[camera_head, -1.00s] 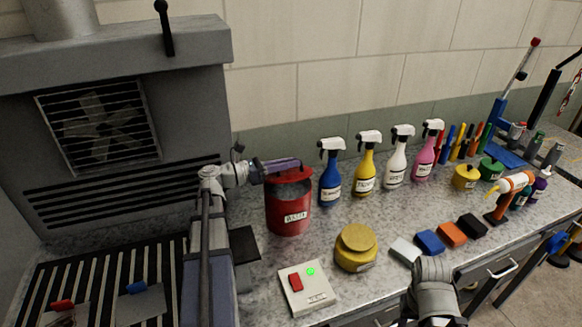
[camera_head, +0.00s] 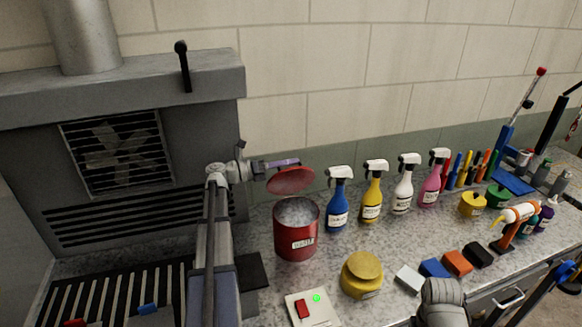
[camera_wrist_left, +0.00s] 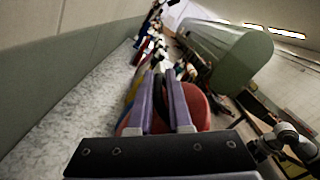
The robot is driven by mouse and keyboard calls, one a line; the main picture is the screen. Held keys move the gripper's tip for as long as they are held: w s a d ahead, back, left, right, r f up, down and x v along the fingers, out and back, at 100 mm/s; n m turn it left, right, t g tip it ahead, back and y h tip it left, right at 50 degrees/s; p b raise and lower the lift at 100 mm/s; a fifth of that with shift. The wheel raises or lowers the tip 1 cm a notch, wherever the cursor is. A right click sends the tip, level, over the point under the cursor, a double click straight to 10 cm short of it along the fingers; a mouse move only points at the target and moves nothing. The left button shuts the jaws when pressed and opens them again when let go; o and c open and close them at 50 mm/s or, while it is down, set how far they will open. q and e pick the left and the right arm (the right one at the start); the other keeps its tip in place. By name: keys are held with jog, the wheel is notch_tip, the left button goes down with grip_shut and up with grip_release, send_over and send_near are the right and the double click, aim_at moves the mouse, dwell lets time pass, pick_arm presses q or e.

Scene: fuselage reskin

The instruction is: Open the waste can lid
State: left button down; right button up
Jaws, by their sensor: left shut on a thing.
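The red waste can (camera_head: 296,240) stands upright on the counter with its mouth uncovered and its grey inside showing. Its round red lid (camera_head: 291,181) is raised and tilted above the can's back rim. My left gripper (camera_head: 284,162) is at the top of the lid, its purple fingers shut on the lid. In the left wrist view, the red lid (camera_wrist_left: 196,106) shows beside and between the fingers (camera_wrist_left: 165,100); the exact grip point is hidden. Part of my right arm shows at the bottom right of the head view, but its fingers are out of sight.
A blue spray bottle (camera_head: 338,205) stands close right of the can, with more bottles beyond. A yellow container (camera_head: 362,275) and a switch box (camera_head: 312,307) sit in front. The vented grey unit (camera_head: 200,130) is at left.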

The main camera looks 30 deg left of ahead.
pick_arm(q)
jog(key=shift+w+a+f, duration=0.15)
jog(key=shift+w+a, duration=0.15)
jog(key=shift+a, duration=0.1)
dwell(0.3)
jog(key=c, duration=0.9)
grip_release()
jog(key=shift+w+a+f, duration=0.15)
jog(key=shift+a, duration=0.05)
jog(key=shift+d, duration=0.1)
jog(key=shift+v, duration=4)
jog(key=shift+r, duration=0.2)
